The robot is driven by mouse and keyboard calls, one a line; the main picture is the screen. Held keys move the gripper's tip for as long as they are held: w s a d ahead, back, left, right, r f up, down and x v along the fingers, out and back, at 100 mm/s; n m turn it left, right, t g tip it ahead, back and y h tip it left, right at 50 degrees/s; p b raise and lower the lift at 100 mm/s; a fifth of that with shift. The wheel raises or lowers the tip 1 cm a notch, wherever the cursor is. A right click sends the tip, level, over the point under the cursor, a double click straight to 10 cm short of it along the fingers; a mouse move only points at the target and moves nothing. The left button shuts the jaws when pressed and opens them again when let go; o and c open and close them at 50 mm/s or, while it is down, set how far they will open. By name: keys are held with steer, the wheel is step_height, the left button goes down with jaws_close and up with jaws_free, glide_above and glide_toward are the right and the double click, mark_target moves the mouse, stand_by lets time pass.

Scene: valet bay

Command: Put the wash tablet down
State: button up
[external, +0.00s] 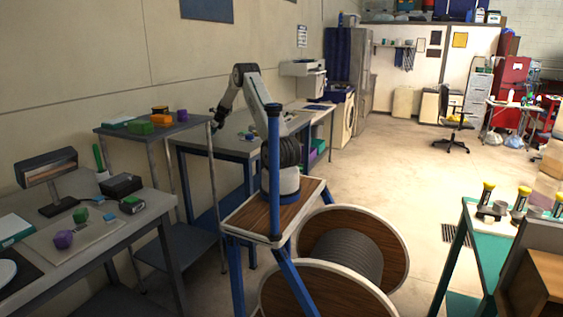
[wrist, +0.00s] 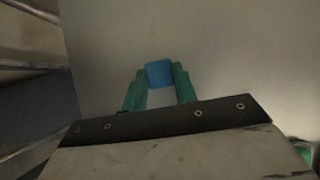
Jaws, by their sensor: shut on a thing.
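The wash tablet looks to be the small blue block (wrist: 159,73) between the green fingers in the wrist view. My gripper (wrist: 158,88) is shut on it, one finger on each side. In the external view, my gripper (external: 215,132) points down-left at the near left end of the blue-legged workbench (external: 235,146), close to the right edge of the shelf stand. The block cannot be made out there. A plain grey surface lies beyond the block in the wrist view; I cannot tell the gap between them.
The shelf stand (external: 135,131) carries green, orange and purple blocks (external: 182,115). The near left table (external: 120,228) holds a lamp (external: 50,170), dark boxes and small coloured blocks. A large cable reel (external: 390,248) stands right of my base. Open floor lies farther right.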

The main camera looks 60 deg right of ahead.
steer(key=o, duration=0.9)
steer(key=shift+f, duration=0.1)
steer(key=shift+o, duration=0.2)
steer(key=shift+r, duration=0.3)
steer(key=v, duration=1.1)
steer(key=shift+s+r, duration=0.25)
steer(key=shift+r, duration=0.05)
